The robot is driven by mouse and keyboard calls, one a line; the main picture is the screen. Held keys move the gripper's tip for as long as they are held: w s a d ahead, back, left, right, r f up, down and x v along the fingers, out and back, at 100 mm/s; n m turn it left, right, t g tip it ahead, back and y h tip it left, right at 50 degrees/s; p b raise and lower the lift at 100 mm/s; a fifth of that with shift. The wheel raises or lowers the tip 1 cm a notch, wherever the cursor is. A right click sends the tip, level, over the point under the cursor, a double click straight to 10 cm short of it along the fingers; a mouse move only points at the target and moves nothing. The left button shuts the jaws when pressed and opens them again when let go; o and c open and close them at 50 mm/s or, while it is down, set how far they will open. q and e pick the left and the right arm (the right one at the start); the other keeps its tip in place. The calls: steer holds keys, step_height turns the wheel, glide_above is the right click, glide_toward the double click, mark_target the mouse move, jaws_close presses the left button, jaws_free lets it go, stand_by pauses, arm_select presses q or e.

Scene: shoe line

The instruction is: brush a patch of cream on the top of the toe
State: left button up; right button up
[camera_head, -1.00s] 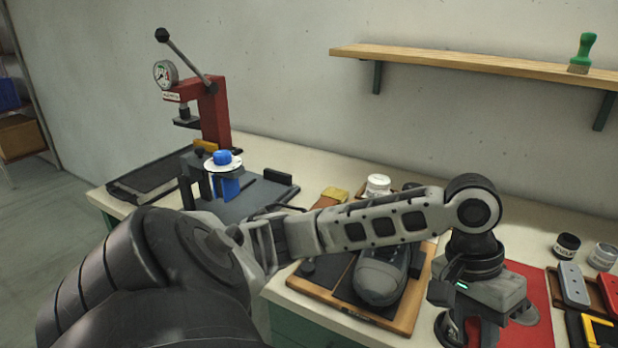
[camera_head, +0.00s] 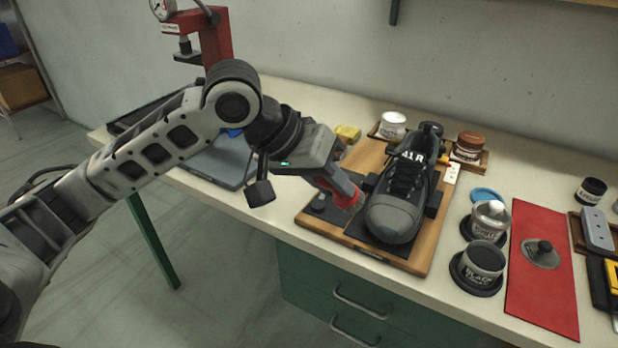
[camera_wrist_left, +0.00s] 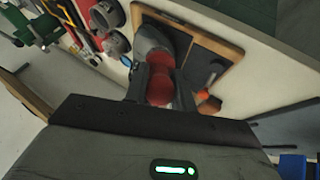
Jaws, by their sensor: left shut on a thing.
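A dark grey shoe (camera_head: 397,205) with black laces and a tag reading 41R lies on a wooden board (camera_head: 423,258), its toe towards me. It also shows in the wrist view (camera_wrist_left: 150,38). My left gripper (camera_head: 340,188) is at the left of the toe, shut on a red tool (camera_head: 349,194). The red tool (camera_wrist_left: 160,88) sits between the two fingers in the wrist view. Its working end and any cream on it cannot be made out. No clear cream patch shows on the toe. An open black cream jar (camera_head: 484,262) stands right of the board. My right gripper is out of view.
A white jar (camera_head: 490,219) and a blue lid (camera_head: 486,195) are right of the board. A red mat (camera_head: 540,295) with a grey lid lies further right. A brown jar (camera_head: 468,145) and another white jar (camera_head: 392,124) stand behind. A red press (camera_head: 214,42) is back left.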

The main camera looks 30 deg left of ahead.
arm_select(q)
steer(key=shift+w+d+r+m+t+h+b, duration=0.2)
steer(key=shift+r+t+h+b, duration=0.1)
steer(key=shift+r+t, duration=0.25)
steer(key=shift+w+d+r+m+t+h+b, duration=0.2)
steer(key=shift+r+t+b, duration=0.1)
steer(key=shift+r+t, duration=0.2)
steer(key=shift+f, duration=0.1)
steer(key=f+b, duration=0.1)
steer(key=w+f+b, duration=0.1)
steer(key=f+b, duration=0.1)
steer(key=w+f+b, duration=0.1)
steer(key=b, duration=0.1)
steer(key=shift+f, duration=0.15)
steer(key=shift+w+f, duration=0.1)
steer(key=shift+f, duration=0.05)
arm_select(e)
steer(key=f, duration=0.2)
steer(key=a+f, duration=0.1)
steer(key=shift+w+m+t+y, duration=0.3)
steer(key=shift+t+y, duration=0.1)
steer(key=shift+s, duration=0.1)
arm_select(q)
steer(key=shift+w+f, duration=0.15)
steer(key=shift+f, duration=0.15)
steer(key=shift+w+f+b, duration=0.35)
steer(key=shift+f+b, duration=0.05)
steer(key=shift+f, duration=0.45)
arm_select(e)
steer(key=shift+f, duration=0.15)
